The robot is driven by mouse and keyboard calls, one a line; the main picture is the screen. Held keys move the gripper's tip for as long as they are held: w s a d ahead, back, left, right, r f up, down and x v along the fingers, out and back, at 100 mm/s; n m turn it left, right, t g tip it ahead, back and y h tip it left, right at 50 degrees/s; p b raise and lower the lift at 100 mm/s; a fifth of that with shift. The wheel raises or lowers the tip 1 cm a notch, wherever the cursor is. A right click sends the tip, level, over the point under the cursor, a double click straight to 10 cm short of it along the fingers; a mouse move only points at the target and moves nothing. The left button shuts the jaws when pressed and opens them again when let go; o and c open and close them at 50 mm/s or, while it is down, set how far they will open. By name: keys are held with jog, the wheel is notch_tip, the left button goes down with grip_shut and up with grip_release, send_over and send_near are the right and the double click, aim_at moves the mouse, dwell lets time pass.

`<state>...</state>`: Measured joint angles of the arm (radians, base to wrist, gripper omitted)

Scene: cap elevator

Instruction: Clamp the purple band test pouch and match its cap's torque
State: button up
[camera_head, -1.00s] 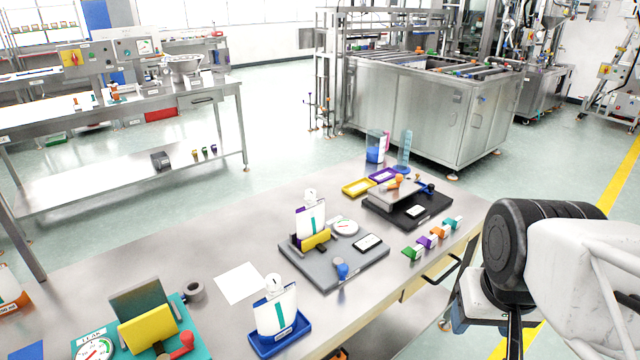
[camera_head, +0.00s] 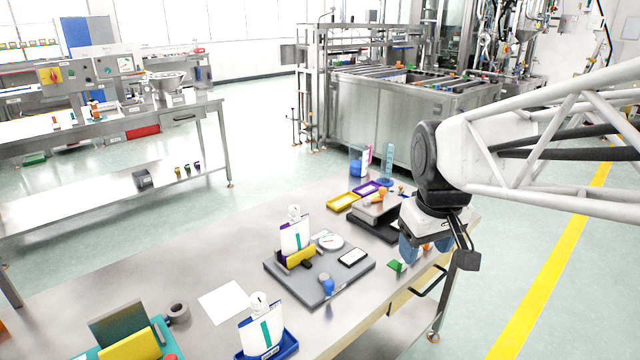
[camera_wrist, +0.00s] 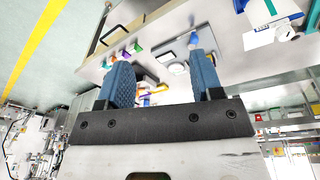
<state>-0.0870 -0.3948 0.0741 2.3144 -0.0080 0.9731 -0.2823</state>
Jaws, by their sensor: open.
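A white pouch (camera_head: 295,238) with a purple edge and a white cap stands upright in a yellow-jawed clamp (camera_head: 301,257) on a grey fixture plate (camera_head: 290,280). A blue-knobbed lever (camera_head: 327,284) and a round dial (camera_head: 329,241) are on the same plate. Another capped white pouch (camera_head: 258,330) with a green stripe stands in a blue tray (camera_head: 284,345) at the front. My gripper (camera_head: 425,250) is open and empty, with blue padded fingers, over the table's right end. In the wrist view my gripper (camera_wrist: 163,82) has the table between and beyond its fingers.
A dark device (camera_head: 375,214) with an orange-handled part stands behind my gripper, partly hidden. Yellow (camera_head: 344,201) and purple (camera_head: 368,188) trays lie at the back. A green clip (camera_head: 397,265) sits near the right edge. A teal fixture is at front left.

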jog(key=w+a+r+n, duration=0.1)
jog(key=w+a+n, duration=0.3)
jog(key=w, duration=0.6)
jog(key=n+g, duration=0.2)
jog(key=n, duration=0.7)
send_over(293, 207)
jog(key=f, duration=0.9)
jog(key=shift+s+d+f, duration=0.15)
jog(key=shift+d+f, duration=0.1)
jog(key=shift+a+f+n, duration=0.1)
jog(key=shift+a+n, duration=0.1)
jog(key=shift+n, duration=0.1)
jog(key=shift+f, duration=0.15)
jog(key=shift+f, duration=3.8)
jog(key=c, duration=0.9)
jog(key=shift+c, duration=0.2)
